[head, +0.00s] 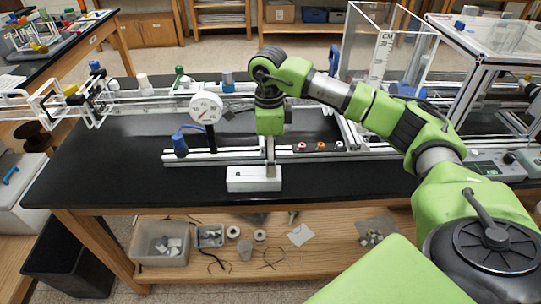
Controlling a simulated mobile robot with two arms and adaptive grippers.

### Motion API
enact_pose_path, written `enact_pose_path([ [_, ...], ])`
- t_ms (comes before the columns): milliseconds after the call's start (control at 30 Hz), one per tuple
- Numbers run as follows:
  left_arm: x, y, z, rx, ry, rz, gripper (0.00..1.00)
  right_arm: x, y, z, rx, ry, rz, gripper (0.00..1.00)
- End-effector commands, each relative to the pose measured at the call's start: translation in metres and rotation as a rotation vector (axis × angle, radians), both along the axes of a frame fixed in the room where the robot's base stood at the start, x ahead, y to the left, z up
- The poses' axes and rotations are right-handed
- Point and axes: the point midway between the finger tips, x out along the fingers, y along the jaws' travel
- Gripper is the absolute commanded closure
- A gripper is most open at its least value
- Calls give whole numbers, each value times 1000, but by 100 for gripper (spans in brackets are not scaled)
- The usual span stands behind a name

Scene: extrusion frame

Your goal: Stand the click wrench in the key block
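A white block (240,181), which looks like the key block, lies on the black bench top near its front edge. My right gripper (269,158) points straight down over the right part of this block. A thin grey upright piece runs from the gripper down to the block's top. At this size I cannot tell whether it is the click wrench or the gripper's own fingers, nor whether it touches the block or enters a hole. The finger opening is not clear. No click wrench can be made out for certain elsewhere. My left gripper is not in view.
An aluminium rail (215,157) lies just behind the block, with a round dial gauge (206,107) and a blue-handled part (180,144) at its left. A clear-walled box (385,50) stands at the back right. The black bench top (110,175) is clear left of the block.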

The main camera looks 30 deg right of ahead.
Motion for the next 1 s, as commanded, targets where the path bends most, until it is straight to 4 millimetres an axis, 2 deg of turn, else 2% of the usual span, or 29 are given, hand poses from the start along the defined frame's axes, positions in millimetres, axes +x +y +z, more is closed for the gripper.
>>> enact_pose_path([
  [33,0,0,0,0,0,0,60,0,0,0,0,0,0,32],
  [67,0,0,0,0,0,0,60,0,0,0,0,0,0,24],
  [100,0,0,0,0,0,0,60,0,0,0,0,0,0,23],
  [400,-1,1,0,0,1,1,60,0,0,1,0,0,0,23],
  [533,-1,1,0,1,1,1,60,1,0,10,0,-4,0,23],
  [1000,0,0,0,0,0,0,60,2,1,102,0,-4,0,23],
])
